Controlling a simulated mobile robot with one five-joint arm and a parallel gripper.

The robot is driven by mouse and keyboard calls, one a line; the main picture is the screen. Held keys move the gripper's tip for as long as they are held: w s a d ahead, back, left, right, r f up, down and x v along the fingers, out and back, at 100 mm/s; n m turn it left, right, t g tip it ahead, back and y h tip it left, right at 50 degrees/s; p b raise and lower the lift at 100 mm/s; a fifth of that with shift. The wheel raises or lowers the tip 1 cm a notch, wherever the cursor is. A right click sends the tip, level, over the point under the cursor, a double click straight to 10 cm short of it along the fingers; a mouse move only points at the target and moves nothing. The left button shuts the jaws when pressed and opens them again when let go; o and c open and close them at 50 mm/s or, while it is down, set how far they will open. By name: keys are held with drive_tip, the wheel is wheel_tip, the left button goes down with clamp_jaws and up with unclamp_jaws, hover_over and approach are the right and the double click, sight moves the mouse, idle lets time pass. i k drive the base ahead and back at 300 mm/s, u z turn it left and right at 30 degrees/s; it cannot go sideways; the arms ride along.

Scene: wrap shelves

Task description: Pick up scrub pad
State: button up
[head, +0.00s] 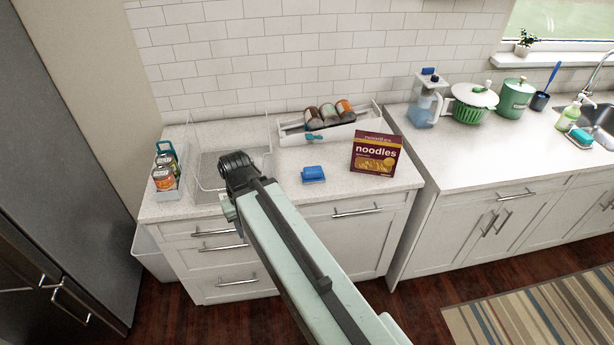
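A small blue block (313,173), which looks like the scrub pad, lies flat on the left counter, left of the noodles box. A teal sponge-like block (581,135) sits on a small dish beside the sink at the far right. My arm reaches up from the bottom of the head view, and its wrist is over the counter's front left part. My gripper (229,208) is mostly hidden behind my wrist, left of the blue block and apart from it. Its fingers are too hidden to tell whether they are open.
A maroon noodles box (375,153) stands right of the blue block. A white tray (296,139) with several cans is behind. A clear wire bin (200,170) and a can caddy (165,187) are left. A pitcher (426,105) and green colander (472,112) stand on the right counter.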

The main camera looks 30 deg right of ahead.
sight(313, 175)
drive_tip(key=u, duration=1.2)
drive_tip(key=k, duration=1.2)
drive_tip(key=z, duration=0.2)
drive_tip(key=i, duration=2)
